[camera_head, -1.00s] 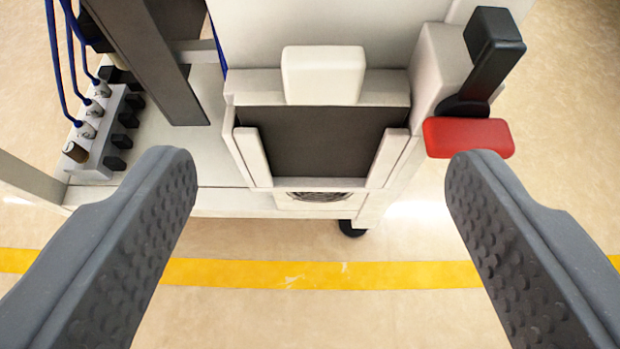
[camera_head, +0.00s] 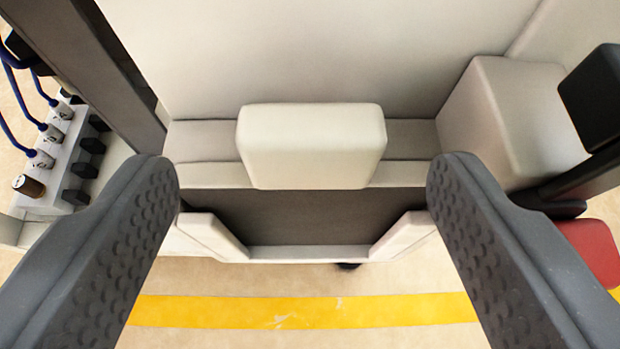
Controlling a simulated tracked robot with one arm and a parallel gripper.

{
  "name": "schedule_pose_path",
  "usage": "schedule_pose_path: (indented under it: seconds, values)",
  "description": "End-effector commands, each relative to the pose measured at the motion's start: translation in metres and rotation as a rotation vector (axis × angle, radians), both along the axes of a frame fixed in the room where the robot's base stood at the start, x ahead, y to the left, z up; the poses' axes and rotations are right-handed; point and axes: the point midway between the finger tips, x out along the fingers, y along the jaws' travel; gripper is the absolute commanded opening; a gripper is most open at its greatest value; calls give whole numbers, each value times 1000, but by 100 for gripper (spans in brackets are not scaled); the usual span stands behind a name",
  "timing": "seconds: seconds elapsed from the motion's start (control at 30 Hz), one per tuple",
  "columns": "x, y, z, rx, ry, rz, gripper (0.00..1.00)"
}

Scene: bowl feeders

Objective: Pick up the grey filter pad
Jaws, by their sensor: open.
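The grey filter pad (camera_head: 305,218) is a dark grey flat panel. It sits upright in a pale slotted holder (camera_head: 308,253) on the front of the machine. A cream block (camera_head: 312,146) stands at its top edge and hides part of it from above. The holder's side rails cover its lower corners. My gripper (camera_head: 306,185) is open and empty. Its two dark fingers stand wide apart, one to the left and one to the right of the pad and block. I cannot see either finger touching them.
A grey box (camera_head: 515,120) with a black lever (camera_head: 590,110) and a red pad (camera_head: 592,250) stands close by the right finger. A connector strip (camera_head: 62,150) with blue cables and a dark post (camera_head: 85,65) are at left. A yellow floor line (camera_head: 300,311) runs below.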

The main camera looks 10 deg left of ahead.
Motion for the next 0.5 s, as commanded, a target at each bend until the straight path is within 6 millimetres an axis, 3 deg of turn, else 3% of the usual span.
schedule_pose_path:
  seconds: [0.27,0.5]
  values:
    - [24,1,-24,2,3,-4,69]
    - [40,7,-29,3,1,-3,69]
